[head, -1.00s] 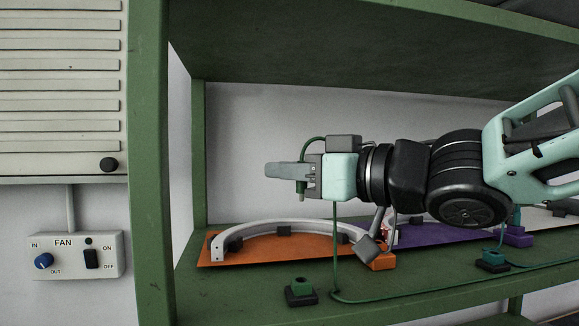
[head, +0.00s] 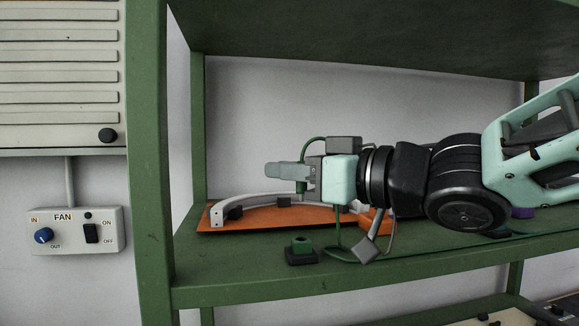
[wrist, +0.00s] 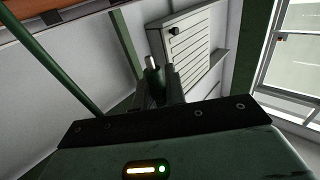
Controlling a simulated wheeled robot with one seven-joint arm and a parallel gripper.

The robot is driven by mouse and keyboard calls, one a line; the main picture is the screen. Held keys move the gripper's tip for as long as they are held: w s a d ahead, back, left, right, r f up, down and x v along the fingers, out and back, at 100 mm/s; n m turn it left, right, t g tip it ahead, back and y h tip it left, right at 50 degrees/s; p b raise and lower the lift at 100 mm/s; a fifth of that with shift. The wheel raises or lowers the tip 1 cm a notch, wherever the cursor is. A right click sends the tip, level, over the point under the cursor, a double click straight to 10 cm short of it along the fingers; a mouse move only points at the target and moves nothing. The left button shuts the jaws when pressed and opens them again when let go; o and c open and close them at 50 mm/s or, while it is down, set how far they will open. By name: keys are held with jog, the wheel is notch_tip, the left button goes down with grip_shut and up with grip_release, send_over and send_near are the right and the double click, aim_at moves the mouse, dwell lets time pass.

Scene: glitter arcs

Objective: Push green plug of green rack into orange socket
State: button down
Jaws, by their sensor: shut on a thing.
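My gripper (head: 287,170) points left above the shelf. Its grey fingers are shut on the green plug (head: 301,188), whose lower end shows pointing down below them. In the wrist view the fingers (wrist: 156,88) also hold the plug. A green cable (head: 313,139) loops from the plug over my gripper and hangs to the shelf. The orange socket (head: 376,221) stands on the shelf to the right of the plug, partly hidden behind my gripper and arm. The plug is apart from it.
The green shelf (head: 235,272) bears an orange board (head: 245,223) with a pale arc (head: 262,203). A green post (head: 150,170) rises at left, beside a fan control box (head: 75,231).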

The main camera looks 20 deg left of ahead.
jog(key=shift+w+d+f+p, duration=0.1)
jog(key=shift+w+d+p, duration=1.45)
jog(key=shift+w, duration=0.95)
jog(key=shift+w+d+f+p, duration=0.1)
jog(key=shift+w+d+p, duration=1.45)
jog(key=shift+w, duration=0.95)
jog(key=shift+w+d+f+p, duration=0.1)
jog(key=shift+w+d+p, duration=1.4)
jog(key=shift+w, duration=1)
jog(key=shift+d, duration=0.2)
jog(key=shift+f+b, duration=0.35)
jog(key=shift+b, duration=0.1)
